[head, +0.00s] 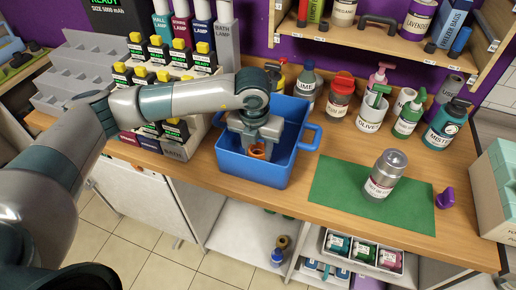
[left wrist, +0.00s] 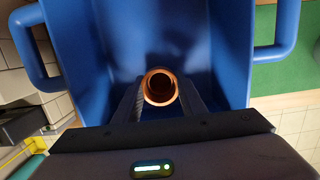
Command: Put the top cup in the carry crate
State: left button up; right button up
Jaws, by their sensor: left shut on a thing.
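The blue carry crate (head: 250,168) stands on the wooden counter, its handle towards the green mat. My left gripper (head: 257,150) reaches down into it from above and is shut on a small copper-orange cup (head: 257,152). In the left wrist view the cup (left wrist: 160,87) shows as a round, open rim between the two fingers (left wrist: 162,98), with blue crate walls around it. I cannot tell whether the cup touches the crate floor. My right gripper is not in view.
A silver-topped flask (head: 385,175) stands on the green mat (head: 330,190), right of the crate. A small purple item (head: 445,198) lies beside the mat. Several bottles, such as the olives jar (head: 371,112), stand behind. A stepped battery rack (head: 185,145) is close left.

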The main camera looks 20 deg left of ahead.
pick_arm(q)
jog(key=shift+f, duration=0.15)
jog(key=o, duration=1)
jog(key=shift+o, duration=0.2)
